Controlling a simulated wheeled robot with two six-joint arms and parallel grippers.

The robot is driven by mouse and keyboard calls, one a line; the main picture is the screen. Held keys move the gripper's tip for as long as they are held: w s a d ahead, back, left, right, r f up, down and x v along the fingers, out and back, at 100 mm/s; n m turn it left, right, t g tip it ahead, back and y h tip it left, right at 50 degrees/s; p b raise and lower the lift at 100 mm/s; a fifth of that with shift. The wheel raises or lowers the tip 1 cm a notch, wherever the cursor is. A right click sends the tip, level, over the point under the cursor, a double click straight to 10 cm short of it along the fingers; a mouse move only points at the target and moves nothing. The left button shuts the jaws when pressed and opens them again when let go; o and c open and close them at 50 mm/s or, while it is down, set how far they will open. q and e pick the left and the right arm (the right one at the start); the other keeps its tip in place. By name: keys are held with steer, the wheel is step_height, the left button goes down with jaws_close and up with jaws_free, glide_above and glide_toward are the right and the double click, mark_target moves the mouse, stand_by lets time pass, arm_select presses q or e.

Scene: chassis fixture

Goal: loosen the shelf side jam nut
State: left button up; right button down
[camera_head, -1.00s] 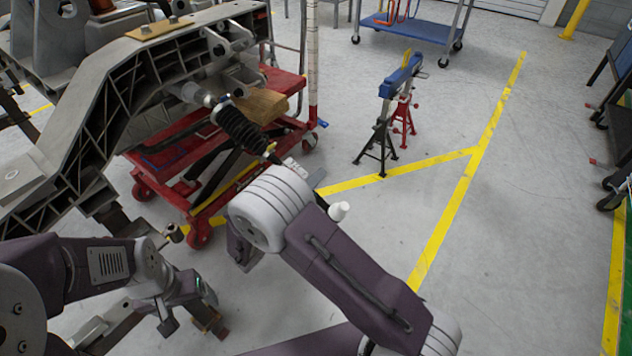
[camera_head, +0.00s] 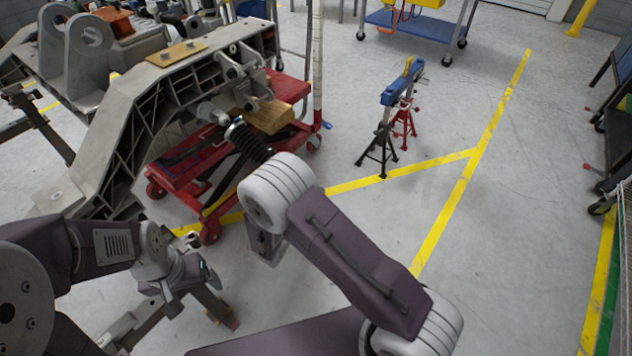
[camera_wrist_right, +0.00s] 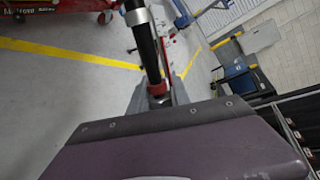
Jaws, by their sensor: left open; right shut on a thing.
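The grey chassis frame (camera_head: 140,100) stands at the upper left of the head view. A rod with a black ribbed boot (camera_head: 248,140) sticks out from a silver joint (camera_head: 212,112) at its side. I cannot make out the jam nut. My left gripper (camera_head: 222,312) is open and empty, low over the floor in front of the chassis. My right arm crosses the middle of the head view and hides its own gripper there.
A red wheeled cart (camera_head: 190,160) with a wooden block (camera_head: 268,117) stands beside the chassis. A blue-topped stand (camera_head: 402,85) and a blue-shelved trolley (camera_head: 425,28) are farther back. The floor at right centre is clear, with yellow lines.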

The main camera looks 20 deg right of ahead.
arm_select(q)
step_height(320, 180, up, 5)
steer(key=p, duration=0.3)
step_height(320, 180, down, 11)
steer(key=b, duration=1)
steer(key=shift+b, duration=0.35)
arm_select(e)
steer(key=n+g+y, duration=0.1)
steer(key=y, duration=0.2)
steer(key=a+f+n+g+y, duration=0.1)
steer(key=g+y, duration=0.1)
steer(key=y, duration=0.2)
steer(key=a+n+g+y, duration=0.1)
steer(key=g+y, duration=0.1)
steer(key=y, duration=0.1)
steer(key=shift+s+f+y, duration=0.25)
steer(key=shift+s+y, duration=0.1)
steer(key=shift+y, duration=0.05)
steer(key=c, duration=1.2)
jaws_free()
